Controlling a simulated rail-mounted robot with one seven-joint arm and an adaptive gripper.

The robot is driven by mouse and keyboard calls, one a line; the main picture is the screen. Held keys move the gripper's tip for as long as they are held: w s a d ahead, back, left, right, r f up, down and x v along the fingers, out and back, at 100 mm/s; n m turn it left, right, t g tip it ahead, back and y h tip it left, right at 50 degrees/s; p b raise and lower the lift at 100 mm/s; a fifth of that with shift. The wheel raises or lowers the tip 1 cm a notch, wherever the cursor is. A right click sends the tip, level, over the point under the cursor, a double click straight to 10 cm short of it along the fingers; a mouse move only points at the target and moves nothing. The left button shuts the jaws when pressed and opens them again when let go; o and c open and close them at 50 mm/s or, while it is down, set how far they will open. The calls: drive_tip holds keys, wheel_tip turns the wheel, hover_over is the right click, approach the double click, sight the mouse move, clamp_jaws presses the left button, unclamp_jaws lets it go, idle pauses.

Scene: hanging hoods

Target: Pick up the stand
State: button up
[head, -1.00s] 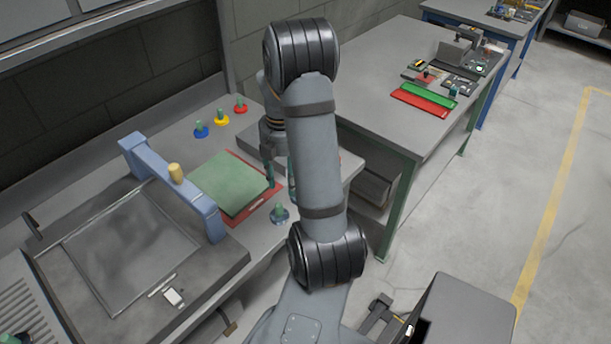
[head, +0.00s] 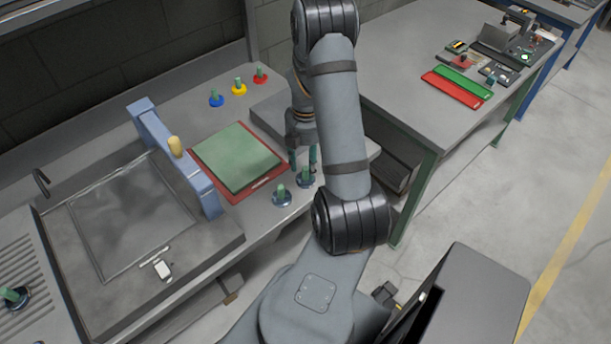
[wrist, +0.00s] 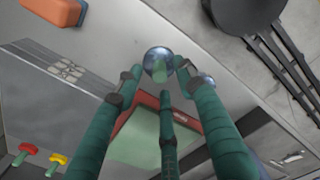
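Two small stands with round grey-blue bases and green posts are near the bench's front edge. In the head view, one stand (head: 282,196) is to the left and the other stand (head: 305,178) is under my gripper (head: 303,160). In the wrist view, my gripper (wrist: 160,85) has its three green fingers spread apart with nothing held. One shiny round stand (wrist: 158,62) shows between the fingertips, and another (wrist: 206,79) is partly hidden behind the right finger. I cannot tell whether any finger touches a stand.
A green pad on a red board (head: 268,182) lies left of the stands. Blue (head: 215,98), yellow (head: 239,88) and red (head: 261,76) stands are behind it. A blue hinged frame (head: 208,195) rises further left. A grey table (head: 410,100) is to the right.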

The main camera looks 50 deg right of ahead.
wheel_tip(320, 180, down, 2)
drive_tip(key=shift+d+f, duration=0.1)
drive_tip(key=c, duration=0.4)
clamp_jaws()
idle(0.5)
